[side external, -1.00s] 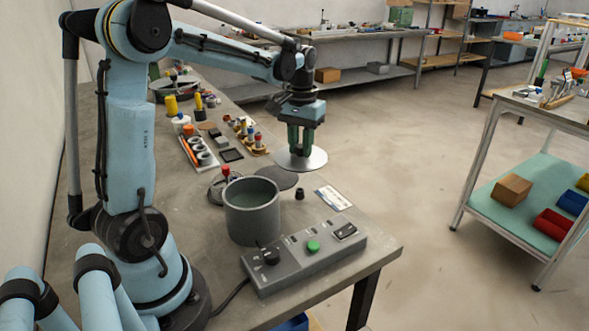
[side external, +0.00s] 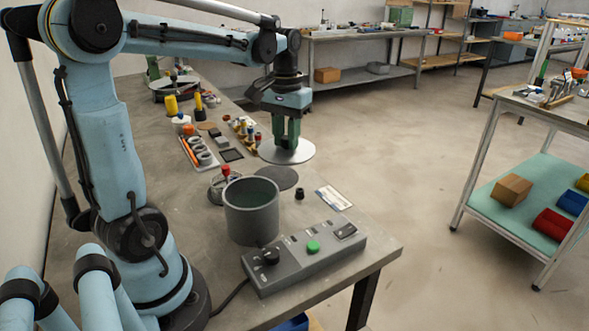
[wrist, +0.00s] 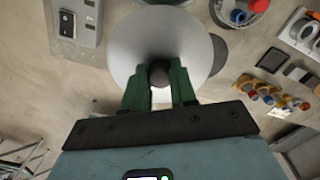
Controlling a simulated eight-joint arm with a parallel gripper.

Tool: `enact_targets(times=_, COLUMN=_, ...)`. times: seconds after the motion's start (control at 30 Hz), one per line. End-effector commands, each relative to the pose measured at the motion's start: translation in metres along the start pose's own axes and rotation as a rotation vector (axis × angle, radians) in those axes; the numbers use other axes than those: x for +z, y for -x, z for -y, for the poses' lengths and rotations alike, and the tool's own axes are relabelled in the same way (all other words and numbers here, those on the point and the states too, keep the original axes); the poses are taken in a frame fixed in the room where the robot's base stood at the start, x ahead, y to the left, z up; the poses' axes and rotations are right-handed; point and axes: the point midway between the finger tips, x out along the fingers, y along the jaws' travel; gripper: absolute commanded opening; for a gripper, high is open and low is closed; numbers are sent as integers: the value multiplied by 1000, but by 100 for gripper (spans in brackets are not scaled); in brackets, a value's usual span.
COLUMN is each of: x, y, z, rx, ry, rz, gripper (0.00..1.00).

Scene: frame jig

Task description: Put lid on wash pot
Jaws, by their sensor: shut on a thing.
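My gripper (side external: 287,140) is shut on the knob of the lid, a flat silver disc (side external: 299,155) held roughly level above the back edge area of the bench. In the wrist view the dark knob sits between the green fingers (wrist: 159,78), with the pale lid (wrist: 130,45) spread beyond them. The wash pot (side external: 252,217), a grey open-topped cylinder, stands upright on the bench, nearer the camera and left of the lid. The lid is apart from the pot. The pot's inside floor is hidden.
A dark flat disc (side external: 276,178) lies between pot and lid. A red-topped item (side external: 224,181) stands close to the pot's left rim. A control box (side external: 305,258) sits in front, and a small black knob-like piece (side external: 299,194) right. Racks of small parts (side external: 198,152) lie behind.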

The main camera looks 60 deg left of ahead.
Motion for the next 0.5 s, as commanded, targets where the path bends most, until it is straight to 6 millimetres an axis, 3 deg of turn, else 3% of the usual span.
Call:
enact_targets(times=0.3, x=72, y=16, z=19, rx=0, ry=0, rz=0, gripper=0)
enact_targets(times=0.5, x=98, y=16, z=25, rx=0, ry=0, rz=-1, gripper=0)
